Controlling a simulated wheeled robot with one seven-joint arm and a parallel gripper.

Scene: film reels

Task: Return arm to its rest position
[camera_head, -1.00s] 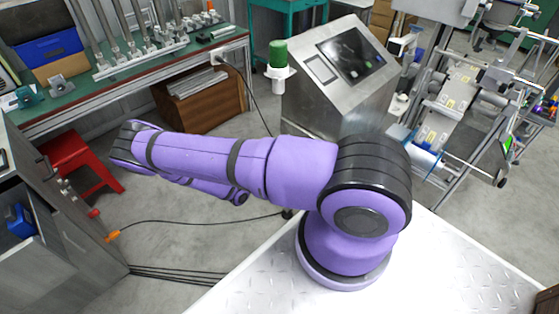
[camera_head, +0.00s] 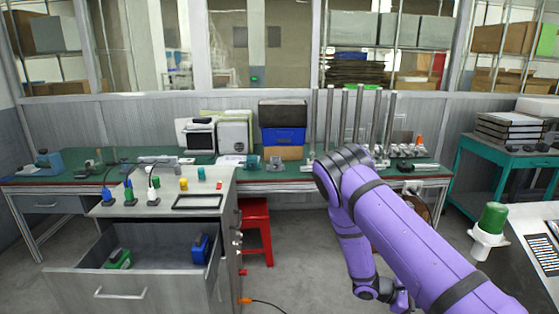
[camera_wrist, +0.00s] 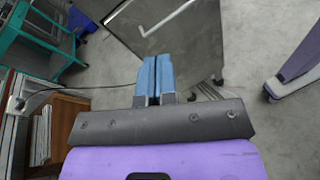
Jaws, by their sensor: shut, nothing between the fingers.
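My purple arm (camera_head: 400,225) rises from the lower right of the head view and bends at a dark joint, with its lower part hanging down. My gripper (camera_wrist: 157,62) shows in the wrist view as two blue fingers pressed side by side. It is shut and holds nothing. It points at a grey metal cabinet and floor, touching neither as far as I can see. In the head view the fingers are hidden or out of frame.
A grey cabinet (camera_head: 140,285) with an open drawer stands at the left. A red stool (camera_head: 256,222) stands behind it, before a long green workbench (camera_head: 75,180). A green-topped button post (camera_head: 490,225) and a metal console (camera_head: 540,235) are at the right.

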